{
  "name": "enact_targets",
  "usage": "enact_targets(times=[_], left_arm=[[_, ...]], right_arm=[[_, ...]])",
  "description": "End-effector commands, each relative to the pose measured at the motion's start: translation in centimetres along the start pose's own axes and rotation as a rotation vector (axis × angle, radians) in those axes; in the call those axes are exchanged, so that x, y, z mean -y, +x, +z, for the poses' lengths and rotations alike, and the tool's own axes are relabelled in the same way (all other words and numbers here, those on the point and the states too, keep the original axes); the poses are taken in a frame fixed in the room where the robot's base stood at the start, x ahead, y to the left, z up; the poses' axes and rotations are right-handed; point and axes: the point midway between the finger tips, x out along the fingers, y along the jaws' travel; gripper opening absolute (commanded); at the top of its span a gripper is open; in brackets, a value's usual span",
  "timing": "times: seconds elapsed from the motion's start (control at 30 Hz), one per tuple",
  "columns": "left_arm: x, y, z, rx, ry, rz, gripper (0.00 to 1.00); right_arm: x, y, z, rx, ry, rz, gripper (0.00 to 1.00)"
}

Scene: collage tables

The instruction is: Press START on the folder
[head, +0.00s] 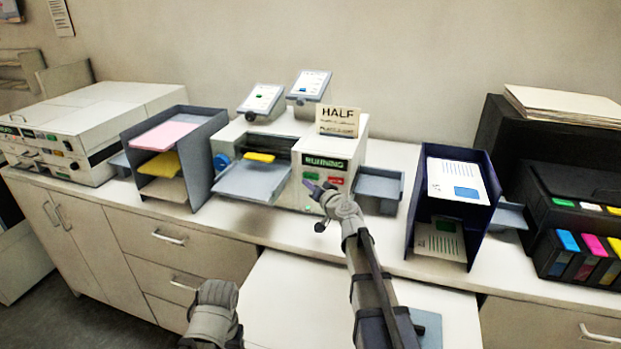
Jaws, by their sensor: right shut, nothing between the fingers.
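The folder (285,130) is a white machine in the middle of the counter. Its dark display (325,161) shows green letters that seem to read RUNNING. Below it are a green button (311,175) and a red button (337,180). A HALF card (338,120) stands on top. Yellow sheets (261,157) lie at its grey feed tray (250,182). My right gripper (312,187) is shut and empty, its tip just below the green button in the picture; I cannot tell whether they touch. My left gripper (213,306) is low at the front, away from the folder; its jaws are unclear.
A paper rack (203,160) with pink, yellow and cream sheets stands left of the folder. A small grey tray (379,187) adjoins its right side. A dark blue rack (412,205) with printed sheets is further right, beside a black printer (565,185). Another white machine (95,115) is far left.

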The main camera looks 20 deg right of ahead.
Motion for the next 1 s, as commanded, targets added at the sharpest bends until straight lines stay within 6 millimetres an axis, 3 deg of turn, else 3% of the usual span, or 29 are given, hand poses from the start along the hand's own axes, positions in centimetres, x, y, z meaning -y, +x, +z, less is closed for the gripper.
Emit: enact_targets(times=[0.4,1.0], left_arm=[[0.0,0.0,0.0,0.0,0.0,0.0,0.69],[0.0,0.0,0.0,0.0,0.0,0.0,0.69]], right_arm=[[2.0,-2.9,2.0,0.001,0.001,-0.001,0.0],[2.1,-2.9,2.1,0.0,0.001,0.0,0.0]])
